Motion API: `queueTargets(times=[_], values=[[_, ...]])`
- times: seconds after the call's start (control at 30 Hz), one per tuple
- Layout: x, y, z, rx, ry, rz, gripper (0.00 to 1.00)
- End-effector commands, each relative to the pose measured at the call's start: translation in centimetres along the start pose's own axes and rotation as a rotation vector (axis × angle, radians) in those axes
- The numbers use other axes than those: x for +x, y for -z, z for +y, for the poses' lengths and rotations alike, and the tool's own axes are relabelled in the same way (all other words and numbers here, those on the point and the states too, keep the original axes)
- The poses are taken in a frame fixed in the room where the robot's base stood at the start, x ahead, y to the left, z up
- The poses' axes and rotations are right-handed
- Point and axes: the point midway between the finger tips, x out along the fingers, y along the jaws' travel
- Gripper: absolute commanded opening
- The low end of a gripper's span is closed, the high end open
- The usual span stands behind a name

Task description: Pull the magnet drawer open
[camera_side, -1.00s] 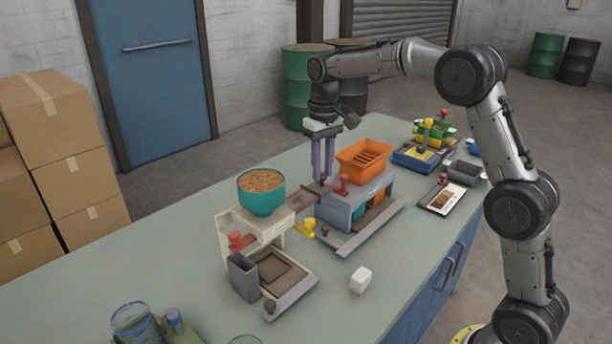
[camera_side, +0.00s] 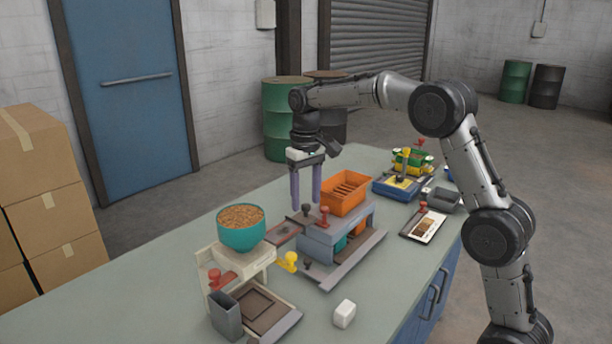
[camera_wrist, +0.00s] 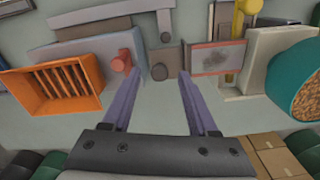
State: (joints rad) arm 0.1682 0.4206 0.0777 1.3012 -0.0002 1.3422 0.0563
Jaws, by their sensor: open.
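What looks to be the magnet drawer (camera_side: 283,232) is a flat, red-edged slide between the cream filler stand and the grey housing. In the wrist view it shows as a red-edged panel with a dark speckled patch (camera_wrist: 215,58). A dark round knob (camera_side: 305,208) stands beside it on a dark plate; the knob also shows in the wrist view (camera_wrist: 158,71). My gripper (camera_side: 305,205) points down over the knob. Its purple fingers are open and apart, one on each side of the knob in the side view. In the wrist view the knob lies just beyond the fingertips (camera_wrist: 160,72), and nothing is held.
A teal bowl of grain (camera_side: 241,229) sits on the cream stand (camera_side: 238,262) at left. An orange slotted tray (camera_side: 346,193) and red knob (camera_side: 324,216) are close on the right. A yellow knob (camera_side: 288,261) is in front.

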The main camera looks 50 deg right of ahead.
Motion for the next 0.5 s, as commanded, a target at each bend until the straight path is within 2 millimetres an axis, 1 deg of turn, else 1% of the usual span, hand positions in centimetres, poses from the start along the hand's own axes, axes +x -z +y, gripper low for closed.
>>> queueTargets(times=[0.17,0.4,0.5], values=[[-2.9,0.1,0.0,0.0,0.0,0.006,0.59],[-8.3,0.1,0.0,0.0,0.0,0.007,0.59],[-10.1,0.1,0.0,0.0,0.0,0.005,0.59]])
